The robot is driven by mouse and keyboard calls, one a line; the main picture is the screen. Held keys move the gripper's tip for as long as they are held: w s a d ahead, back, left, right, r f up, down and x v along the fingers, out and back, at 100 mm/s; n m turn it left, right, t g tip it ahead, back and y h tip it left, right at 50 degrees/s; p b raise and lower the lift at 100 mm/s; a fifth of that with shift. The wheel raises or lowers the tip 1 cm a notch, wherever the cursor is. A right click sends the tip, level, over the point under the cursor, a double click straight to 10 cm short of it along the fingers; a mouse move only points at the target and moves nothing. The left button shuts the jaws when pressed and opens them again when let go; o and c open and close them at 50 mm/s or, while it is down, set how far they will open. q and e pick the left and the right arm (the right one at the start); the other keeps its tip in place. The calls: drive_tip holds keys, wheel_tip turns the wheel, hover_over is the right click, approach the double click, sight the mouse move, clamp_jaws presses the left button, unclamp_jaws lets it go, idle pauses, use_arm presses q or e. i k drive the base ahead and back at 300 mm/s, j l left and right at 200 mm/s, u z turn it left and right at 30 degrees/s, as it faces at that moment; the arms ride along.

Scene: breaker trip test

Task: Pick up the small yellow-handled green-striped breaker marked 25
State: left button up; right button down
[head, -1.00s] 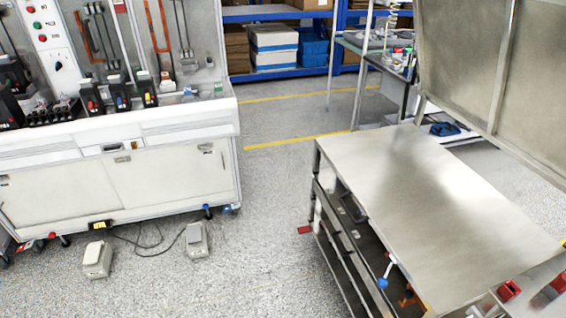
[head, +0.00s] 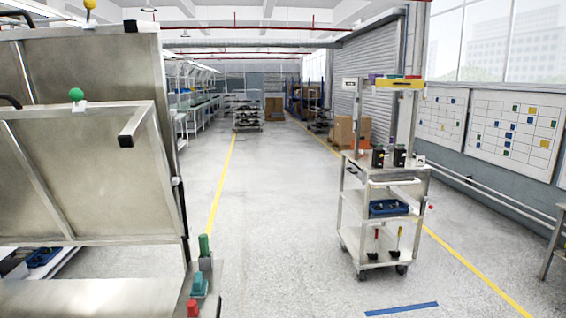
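I cannot make out the yellow-handled, green-striped breaker marked 25 in the head view now. A metal cart (head: 352,196) stands to the right of the middle. Small dark block-shaped items (head: 378,158) stand on its top, too small to read any marking or stripe. On its bottom shelf are two small dark items, one with a reddish part (head: 375,245) and one with a pale or yellowish upright handle (head: 398,243). Neither of my grippers is in view.
Large metal panels (head: 80,170) fill the left, with green (head: 199,280) and red (head: 193,308) parts near their foot. A blue bin (head: 388,207) sits on the cart's middle shelf. The aisle floor (head: 280,220) is clear. Cardboard boxes (head: 345,130) stand behind.

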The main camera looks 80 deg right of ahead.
sight(376, 163)
drive_tip(key=l+z, duration=0.15)
drive_tip(key=z, duration=0.3)
drive_tip(key=l+z, duration=0.15)
drive_tip(key=z, duration=0.3)
drive_tip(key=l+z, duration=0.2)
drive_tip(key=z, duration=0.3)
drive_tip(key=l+z, duration=0.15)
drive_tip(key=z, duration=0.3)
drive_tip(key=i+l+z, duration=0.35)
drive_tip(key=l, duration=0.4)
drive_tip(key=i+l+z, duration=0.35)
drive_tip(key=l, duration=0.3)
drive_tip(key=i+l+z, duration=0.4)
drive_tip(key=i+l, duration=0.6)
drive_tip(key=i, duration=0.2)
